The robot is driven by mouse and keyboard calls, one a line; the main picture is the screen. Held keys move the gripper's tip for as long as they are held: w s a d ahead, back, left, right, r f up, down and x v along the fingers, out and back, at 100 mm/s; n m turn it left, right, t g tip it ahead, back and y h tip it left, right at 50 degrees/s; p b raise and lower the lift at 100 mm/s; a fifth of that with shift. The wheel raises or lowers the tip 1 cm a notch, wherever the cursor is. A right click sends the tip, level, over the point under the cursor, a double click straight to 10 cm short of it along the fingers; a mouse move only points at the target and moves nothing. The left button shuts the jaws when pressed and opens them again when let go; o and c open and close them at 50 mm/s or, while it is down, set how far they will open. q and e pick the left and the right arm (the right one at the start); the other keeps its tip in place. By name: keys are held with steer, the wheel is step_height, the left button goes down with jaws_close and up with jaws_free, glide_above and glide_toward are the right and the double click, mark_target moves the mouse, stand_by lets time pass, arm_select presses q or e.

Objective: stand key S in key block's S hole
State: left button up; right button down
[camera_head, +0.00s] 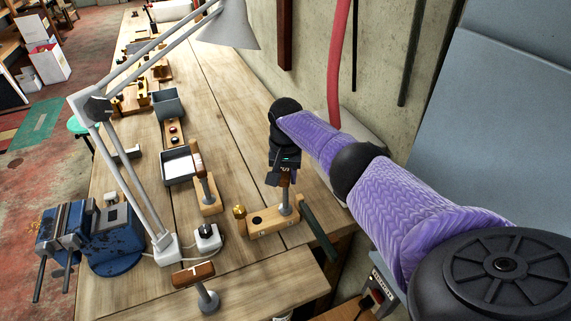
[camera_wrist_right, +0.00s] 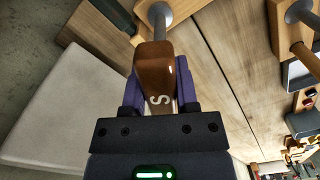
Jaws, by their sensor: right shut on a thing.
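Key S has a brown handle (camera_wrist_right: 155,70) marked with a white S and a grey shaft (camera_wrist_right: 157,14). My right gripper (camera_head: 284,170) is shut on its handle, and the fingers show on both sides of it in the right wrist view (camera_wrist_right: 160,92). The key hangs shaft down, close to upright, in the head view (camera_head: 286,196). Its lower end meets the right part of the wooden key block (camera_head: 268,226); how deep it sits in a hole cannot be told. My left gripper is not in view.
Another brown-handled key (camera_head: 197,160) stands in a wooden block to the left. A lamp (camera_head: 228,26), a blue vise (camera_head: 70,232) and a grey tray (camera_head: 178,166) are further left. The wall is close on the right.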

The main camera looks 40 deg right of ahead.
steer(key=shift+f+b, duration=0.35)
steer(key=shift+f, duration=0.25)
steer(key=shift+c, duration=1.4)
jaws_free()
steer(key=shift+r, duration=0.1)
